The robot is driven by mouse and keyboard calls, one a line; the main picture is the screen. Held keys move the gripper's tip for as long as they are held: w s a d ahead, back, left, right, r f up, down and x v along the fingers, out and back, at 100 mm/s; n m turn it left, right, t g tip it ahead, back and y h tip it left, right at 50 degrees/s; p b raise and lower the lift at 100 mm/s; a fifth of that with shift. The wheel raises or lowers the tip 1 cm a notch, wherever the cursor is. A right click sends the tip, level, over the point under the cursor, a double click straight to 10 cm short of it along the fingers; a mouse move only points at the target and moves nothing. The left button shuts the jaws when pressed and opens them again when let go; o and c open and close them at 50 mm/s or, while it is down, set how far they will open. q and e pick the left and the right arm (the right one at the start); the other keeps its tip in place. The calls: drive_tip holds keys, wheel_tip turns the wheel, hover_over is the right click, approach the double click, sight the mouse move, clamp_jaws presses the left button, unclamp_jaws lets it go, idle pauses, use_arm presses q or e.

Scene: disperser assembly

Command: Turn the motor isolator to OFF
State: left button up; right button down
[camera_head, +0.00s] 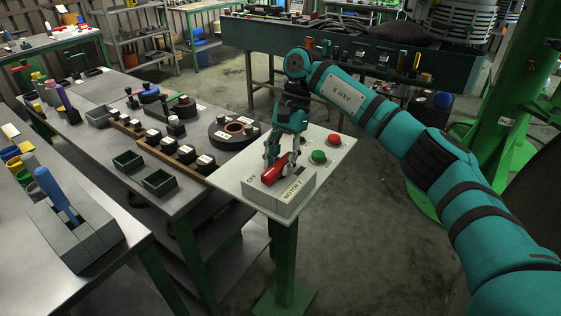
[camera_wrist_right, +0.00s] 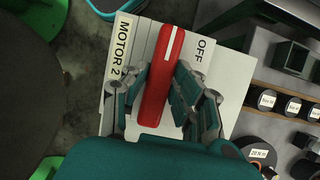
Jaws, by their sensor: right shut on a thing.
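The motor isolator is a grey box (camera_head: 282,200) on a pale panel, with a red bar handle (camera_head: 271,175) on top. A MOTOR label and an OFF label show on it. In the right wrist view the red handle (camera_wrist_right: 159,80) runs nearly upright in the picture, tilted a little, its white-marked end at the top. OFF stands to the right of that end, MOTOR 2 to the left. My right gripper (camera_wrist_right: 158,88) is shut on the handle, a finger on each side. It also shows in the head view (camera_head: 278,160). My left gripper is in no view.
The pedestal panel (camera_head: 325,161) also bears a green button (camera_head: 319,157) and a red button (camera_head: 334,140). A workbench with grey bins (camera_head: 160,182) and a dark ring part (camera_head: 234,131) stands close on the left. A green column (camera_head: 512,85) stands at the right.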

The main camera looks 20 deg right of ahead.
drive_tip(key=shift+r+n, duration=0.15)
drive_tip(key=shift+n, duration=0.15)
drive_tip(key=c, duration=1.1)
unclamp_jaws()
drive_tip(key=v, duration=1.2)
drive_tip(key=shift+a, duration=0.1)
